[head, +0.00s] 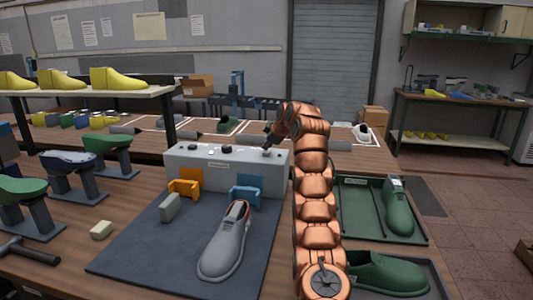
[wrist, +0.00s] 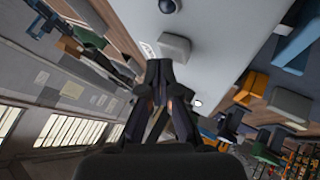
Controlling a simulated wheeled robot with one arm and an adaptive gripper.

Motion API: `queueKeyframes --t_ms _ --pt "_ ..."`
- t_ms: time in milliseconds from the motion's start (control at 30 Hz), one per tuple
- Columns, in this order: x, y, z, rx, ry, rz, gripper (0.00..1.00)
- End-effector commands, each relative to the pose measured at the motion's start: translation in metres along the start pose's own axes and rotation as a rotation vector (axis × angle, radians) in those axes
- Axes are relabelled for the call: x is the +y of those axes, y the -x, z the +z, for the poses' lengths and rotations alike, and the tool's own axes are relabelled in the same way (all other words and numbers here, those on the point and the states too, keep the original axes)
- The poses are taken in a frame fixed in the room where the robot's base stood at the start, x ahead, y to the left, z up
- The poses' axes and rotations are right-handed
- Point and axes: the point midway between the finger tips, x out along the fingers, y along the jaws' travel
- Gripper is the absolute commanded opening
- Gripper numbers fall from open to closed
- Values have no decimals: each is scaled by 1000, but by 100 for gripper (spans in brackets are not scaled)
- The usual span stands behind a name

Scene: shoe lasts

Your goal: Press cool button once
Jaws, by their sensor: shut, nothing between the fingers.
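A grey control box (head: 225,172) stands at the back of the dark mat. Its top carries two dark round controls (head: 227,149) and a pale one at the right end (head: 266,153). My gripper (head: 268,142) is over this right end, pointing down. In the wrist view my gripper (wrist: 159,68) is shut and empty, its tips just beside a grey, rounded square button (wrist: 174,45). I cannot tell whether they touch it. A dark round knob (wrist: 168,5) lies farther along the panel. The labels are too small to read, so which one is the cool button is unclear.
A grey shoe (head: 224,243) lies on the mat (head: 150,245), near orange (head: 184,188) and blue brackets (head: 246,194). Shoe-last stands (head: 75,175) are at left.

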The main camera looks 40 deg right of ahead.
Motion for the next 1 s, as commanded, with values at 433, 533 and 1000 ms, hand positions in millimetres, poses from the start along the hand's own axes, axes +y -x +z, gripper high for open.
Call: queueKeyframes --t_ms 433,533,1000 --pt "-2 -4 2 0 0 0 0" --pt "-3 -4 3 0 0 0 0" --pt "-6 -8 6 0 0 -1 0"
